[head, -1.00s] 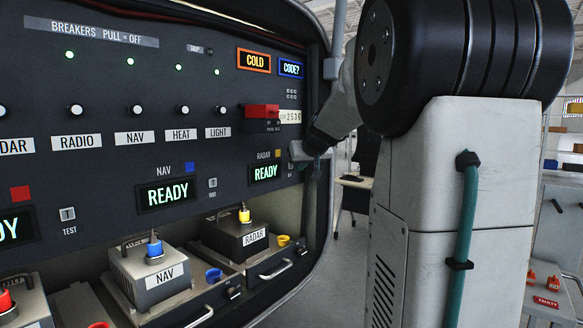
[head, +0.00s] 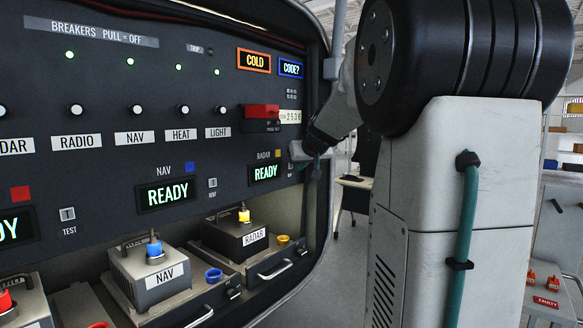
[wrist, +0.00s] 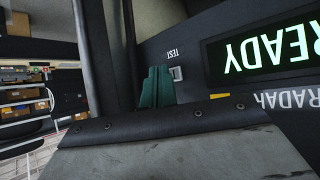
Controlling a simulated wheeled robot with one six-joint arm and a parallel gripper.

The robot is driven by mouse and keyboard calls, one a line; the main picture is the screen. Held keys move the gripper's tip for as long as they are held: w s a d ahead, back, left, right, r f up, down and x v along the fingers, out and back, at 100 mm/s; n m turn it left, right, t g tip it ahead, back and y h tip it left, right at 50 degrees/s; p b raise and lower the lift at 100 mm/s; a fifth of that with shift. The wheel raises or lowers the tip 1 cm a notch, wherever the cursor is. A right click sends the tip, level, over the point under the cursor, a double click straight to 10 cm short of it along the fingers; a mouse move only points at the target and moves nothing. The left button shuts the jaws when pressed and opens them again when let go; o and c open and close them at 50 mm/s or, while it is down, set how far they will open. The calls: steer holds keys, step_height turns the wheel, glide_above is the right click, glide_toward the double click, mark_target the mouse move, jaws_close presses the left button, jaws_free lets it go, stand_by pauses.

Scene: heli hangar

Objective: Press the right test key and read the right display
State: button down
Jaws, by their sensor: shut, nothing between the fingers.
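The right display (head: 265,173), under the RADAR label, reads READY in green. It also shows upside down at the right of the wrist view (wrist: 265,48). The right test key (wrist: 177,74) is a small pale square key beside its TEST label in the wrist view. In the head view my gripper and wrist largely cover that key's area. My gripper (wrist: 155,88) has teal fingers that are shut and empty. Their tips are close beside the key in the wrist view. I cannot tell whether they touch it. In the head view my gripper is at the panel's right edge.
The NAV display (head: 168,193) also reads READY, with its own key (head: 212,183) beside it. A red guarded switch (head: 262,111) sits above the right display. The RADAR box (head: 240,240) and NAV box (head: 150,277) stand on the shelf below. The panel's frame curves close by my arm.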

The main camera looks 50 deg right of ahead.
steer(key=shift+w, duration=0.45)
steer(key=shift+w, duration=0.35)
stand_by(0.7)
steer(key=shift+s, duration=0.8)
steer(key=s, duration=0.5)
steer(key=shift+d, duration=0.15)
stand_by(0.7)
